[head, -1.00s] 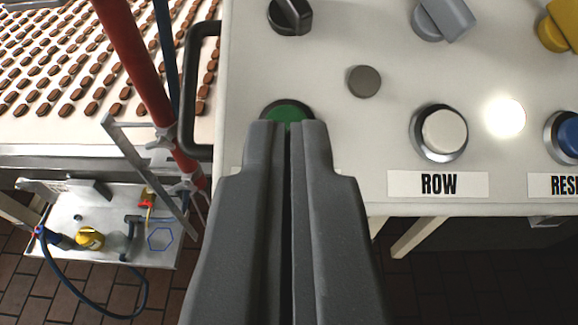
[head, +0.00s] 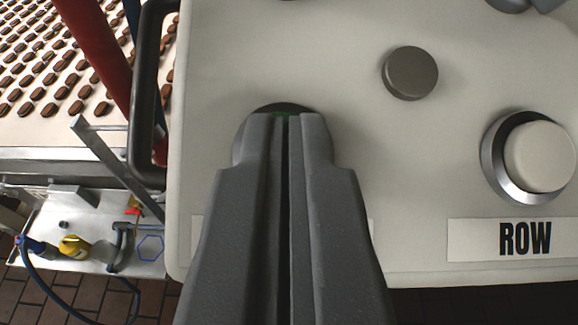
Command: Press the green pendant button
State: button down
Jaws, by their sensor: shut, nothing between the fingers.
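My gripper (head: 287,118) is shut, with nothing between its fingers, and points at the panel. The green button (head: 281,111) sits right at the fingertips. Only a thin dark green strip and part of its dark rim show; the fingers hide the rest. Whether the tips touch the button or how far it is pressed in, I cannot tell. The button is on a cream control panel (head: 290,50). A label under the button is almost wholly hidden behind my gripper.
A white button (head: 541,157) with a metal ring stands right, above a "ROW" label (head: 512,239). A grey round cap (head: 410,73) is nearer. A black handle (head: 144,95) edges the panel's left side. Beyond lie a red post (head: 98,38), a conveyor of brown biscuits and a tool shelf (head: 80,237).

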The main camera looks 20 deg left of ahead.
jog(key=shift+w+a+f+b, duration=0.1)
jog(key=shift+w+f+b, duration=0.05)
jog(key=shift+f+b, duration=0.4)
jog(key=shift+w+a+f+b, duration=0.15)
jog(key=shift+f+b, duration=0.25)
jog(key=shift+b, duration=0.25)
jog(key=shift+f, duration=0.1)
jog(key=r, duration=0.1)
jog(key=s+r, duration=0.1)
jog(key=d+r+p, duration=0.1)
jog(key=r, duration=0.1)
jog(key=shift+s, duration=0.2)
jog(key=b+v, duration=0.1)
jog(key=v, duration=0.9)
jog(key=shift+s+r, duration=0.25)
jog(key=shift+r, duration=0.1)
jog(key=shift+b, duration=0.3)
dwell(0.7)
